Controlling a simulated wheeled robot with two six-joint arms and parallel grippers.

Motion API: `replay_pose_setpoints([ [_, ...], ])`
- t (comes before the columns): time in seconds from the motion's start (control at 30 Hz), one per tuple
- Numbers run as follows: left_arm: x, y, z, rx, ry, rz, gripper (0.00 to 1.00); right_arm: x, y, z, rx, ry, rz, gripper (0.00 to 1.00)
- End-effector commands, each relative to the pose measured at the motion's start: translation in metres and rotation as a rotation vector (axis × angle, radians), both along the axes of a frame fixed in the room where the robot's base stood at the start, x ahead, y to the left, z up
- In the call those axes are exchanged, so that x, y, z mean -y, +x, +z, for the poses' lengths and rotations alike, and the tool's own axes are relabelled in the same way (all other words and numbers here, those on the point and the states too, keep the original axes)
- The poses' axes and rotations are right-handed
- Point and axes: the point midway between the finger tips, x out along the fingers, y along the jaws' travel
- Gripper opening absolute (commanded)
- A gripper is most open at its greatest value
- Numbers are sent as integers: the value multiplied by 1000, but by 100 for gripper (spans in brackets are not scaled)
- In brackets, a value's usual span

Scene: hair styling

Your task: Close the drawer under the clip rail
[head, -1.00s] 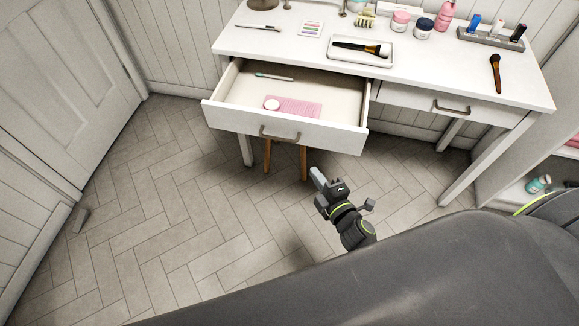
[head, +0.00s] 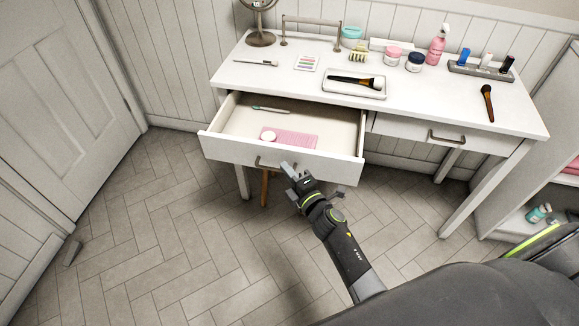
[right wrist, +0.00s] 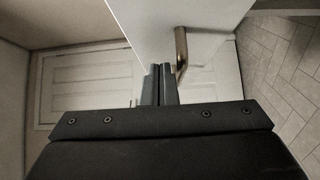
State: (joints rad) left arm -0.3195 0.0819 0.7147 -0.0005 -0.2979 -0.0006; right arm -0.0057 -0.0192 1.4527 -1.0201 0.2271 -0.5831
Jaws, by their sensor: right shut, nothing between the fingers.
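The white left drawer (head: 215,147) is pulled well out of the table, under the metal clip rail (head: 311,19). A pink mat (head: 293,138), a small round pink-white item (head: 268,136) and a thin teal-tipped stick (head: 270,109) lie inside. Its handle (head: 262,163) is on the front; it also shows in the right wrist view (right wrist: 181,50). My right gripper (head: 288,168) is shut and empty, close to the drawer front beside the handle. In the right wrist view its fingers (right wrist: 159,84) lie just left of the handle; contact is unclear. My left gripper is out of view.
The right drawer (head: 400,127) is shut. The white tabletop (head: 285,75) holds a brush tray (head: 330,88), jars, a pink bottle (head: 437,45) and a grey holder (head: 480,70). Shelves stand at the right. The floor (head: 150,230) in front is clear.

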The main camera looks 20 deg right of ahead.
Motion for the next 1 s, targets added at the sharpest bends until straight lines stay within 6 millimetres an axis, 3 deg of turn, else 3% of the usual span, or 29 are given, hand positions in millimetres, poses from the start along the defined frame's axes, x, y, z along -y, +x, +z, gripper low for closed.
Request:
replay_pose_setpoints([
  [0.2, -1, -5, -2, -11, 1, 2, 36, 10, 15, 0, -1, 0, 0, 0],
  [0.73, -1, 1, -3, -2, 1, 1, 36, 14, 21, -1, 0, 0, 0, 0],
  [1.0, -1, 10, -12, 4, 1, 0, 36, 38, 56, -1, 3, -4, 0, 0],
])
